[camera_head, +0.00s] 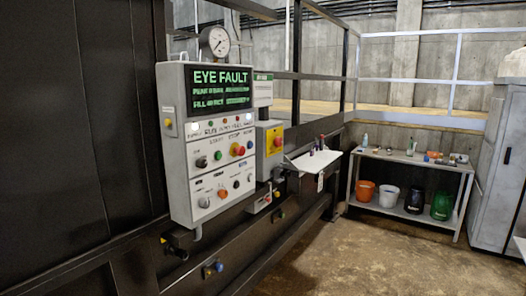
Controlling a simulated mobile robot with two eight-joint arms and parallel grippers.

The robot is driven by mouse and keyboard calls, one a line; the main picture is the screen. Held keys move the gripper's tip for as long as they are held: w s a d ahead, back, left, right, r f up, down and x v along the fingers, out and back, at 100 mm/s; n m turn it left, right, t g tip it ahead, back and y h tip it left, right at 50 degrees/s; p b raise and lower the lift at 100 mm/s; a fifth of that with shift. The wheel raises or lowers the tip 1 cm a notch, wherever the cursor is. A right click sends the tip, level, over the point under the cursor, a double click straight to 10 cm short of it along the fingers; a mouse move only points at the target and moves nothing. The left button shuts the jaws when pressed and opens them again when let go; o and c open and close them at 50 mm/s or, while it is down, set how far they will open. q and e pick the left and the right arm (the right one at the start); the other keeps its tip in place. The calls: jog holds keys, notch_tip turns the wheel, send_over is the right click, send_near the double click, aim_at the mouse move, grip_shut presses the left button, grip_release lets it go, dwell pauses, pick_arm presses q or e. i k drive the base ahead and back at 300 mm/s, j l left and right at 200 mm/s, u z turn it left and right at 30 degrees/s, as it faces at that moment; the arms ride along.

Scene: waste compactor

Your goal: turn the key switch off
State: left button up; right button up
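A grey control panel (190,150) is fixed to the dark machine wall left of centre. Its black screen (220,88) shows "EYE FAULT" in green. The upper row of controls has a dark knob (202,162), a green button (218,155) and a red button (239,150). The lower row has a silver-grey knob (204,202), an orange-red knob (222,194) and a small dark knob (236,184). The labels are too small to read, so I cannot tell which control is the key switch or its position. Neither gripper shows in this view.
A metal table (410,160) with buckets beneath is at the back right, beside a grey cabinet (498,170). The concrete floor (350,260) in front is clear.

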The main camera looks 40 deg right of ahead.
aim_at(202, 163)
jog(key=z, duration=1.2)
